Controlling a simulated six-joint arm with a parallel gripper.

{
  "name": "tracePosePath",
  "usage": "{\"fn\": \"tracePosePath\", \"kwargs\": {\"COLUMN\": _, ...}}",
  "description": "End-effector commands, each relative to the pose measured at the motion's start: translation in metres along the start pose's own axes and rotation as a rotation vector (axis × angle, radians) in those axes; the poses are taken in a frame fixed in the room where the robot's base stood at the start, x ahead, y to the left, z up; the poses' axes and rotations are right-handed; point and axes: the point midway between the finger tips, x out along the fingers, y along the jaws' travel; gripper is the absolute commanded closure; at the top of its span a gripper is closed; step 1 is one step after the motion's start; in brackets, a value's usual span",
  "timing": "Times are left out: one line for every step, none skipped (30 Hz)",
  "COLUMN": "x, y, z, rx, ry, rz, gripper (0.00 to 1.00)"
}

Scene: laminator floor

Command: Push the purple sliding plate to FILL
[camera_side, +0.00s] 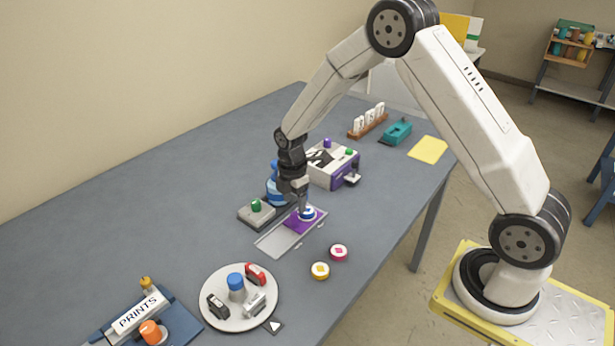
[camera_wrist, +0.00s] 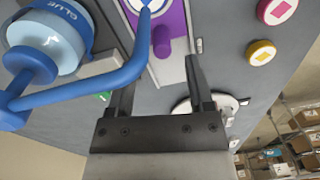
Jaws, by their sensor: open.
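The purple sliding plate (camera_side: 298,225) sits at the upper right end of its pale track (camera_side: 275,242) in the side view; the lower left of the track is bare. A blue and white round piece (camera_side: 308,212) rests on the plate. In the wrist view the plate (camera_wrist: 177,15) carries an upright purple knob (camera_wrist: 162,42). My gripper (camera_wrist: 158,75) is open, its fingers pointing toward the plate, with the knob showing between and beyond them. In the side view my gripper (camera_side: 299,202) hangs just over the plate; contact cannot be told. No FILL label is legible.
A blue GLUE bottle (camera_wrist: 50,55) stands close by, its bent blue spout (camera_wrist: 95,88) reaching over the plate. A grey box with a green button (camera_side: 256,207), a purple and white machine (camera_side: 332,165), two round pieces (camera_side: 320,271) and a round tray (camera_side: 215,318) stand around the track.

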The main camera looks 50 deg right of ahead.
Motion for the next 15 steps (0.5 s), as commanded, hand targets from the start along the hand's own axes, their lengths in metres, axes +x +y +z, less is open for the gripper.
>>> {"fn": "tracePosePath", "kwargs": {"x": -0.006, "y": 0.000, "z": 0.000, "rx": 0.000, "ry": 0.000, "rz": 0.001, "gripper": 0.33}}
{"fn": "tracePosePath", "kwargs": {"x": -0.009, "y": 0.000, "z": 0.000, "rx": 0.000, "ry": 0.000, "rz": 0.001, "gripper": 0.33}}
{"fn": "tracePosePath", "kwargs": {"x": -0.013, "y": 0.001, "z": 0.000, "rx": 0.000, "ry": 0.000, "rz": 0.002, "gripper": 0.33}}
{"fn": "tracePosePath", "kwargs": {"x": -0.015, "y": 0.001, "z": 0.000, "rx": 0.000, "ry": 0.000, "rz": 0.002, "gripper": 0.33}}
{"fn": "tracePosePath", "kwargs": {"x": -0.016, "y": 0.000, "z": 0.000, "rx": 0.000, "ry": 0.000, "rz": 0.001, "gripper": 0.33}}
{"fn": "tracePosePath", "kwargs": {"x": -0.018, "y": 0.000, "z": 0.001, "rx": 0.000, "ry": 0.000, "rz": 0.000, "gripper": 0.33}}
{"fn": "tracePosePath", "kwargs": {"x": -0.020, "y": 0.000, "z": 0.001, "rx": 0.000, "ry": 0.000, "rz": 0.000, "gripper": 0.33}}
{"fn": "tracePosePath", "kwargs": {"x": -0.021, "y": 0.000, "z": 0.001, "rx": 0.000, "ry": 0.000, "rz": 0.000, "gripper": 0.33}}
{"fn": "tracePosePath", "kwargs": {"x": -0.022, "y": 0.000, "z": 0.001, "rx": 0.000, "ry": 0.000, "rz": 0.000, "gripper": 0.33}}
{"fn": "tracePosePath", "kwargs": {"x": -0.022, "y": 0.000, "z": 0.001, "rx": 0.000, "ry": 0.000, "rz": 0.000, "gripper": 0.33}}
{"fn": "tracePosePath", "kwargs": {"x": -0.022, "y": 0.000, "z": 0.001, "rx": 0.000, "ry": 0.000, "rz": 0.000, "gripper": 0.33}}
{"fn": "tracePosePath", "kwargs": {"x": -0.022, "y": 0.000, "z": 0.001, "rx": 0.000, "ry": 0.000, "rz": 0.000, "gripper": 0.33}}
{"fn": "tracePosePath", "kwargs": {"x": -0.022, "y": 0.000, "z": 0.001, "rx": 0.000, "ry": 0.000, "rz": 0.000, "gripper": 0.33}}
{"fn": "tracePosePath", "kwargs": {"x": -0.022, "y": 0.000, "z": 0.001, "rx": 0.000, "ry": 0.000, "rz": 0.000, "gripper": 0.33}}
{"fn": "tracePosePath", "kwargs": {"x": -0.022, "y": 0.000, "z": 0.001, "rx": 0.000, "ry": 0.000, "rz": 0.000, "gripper": 0.33}}
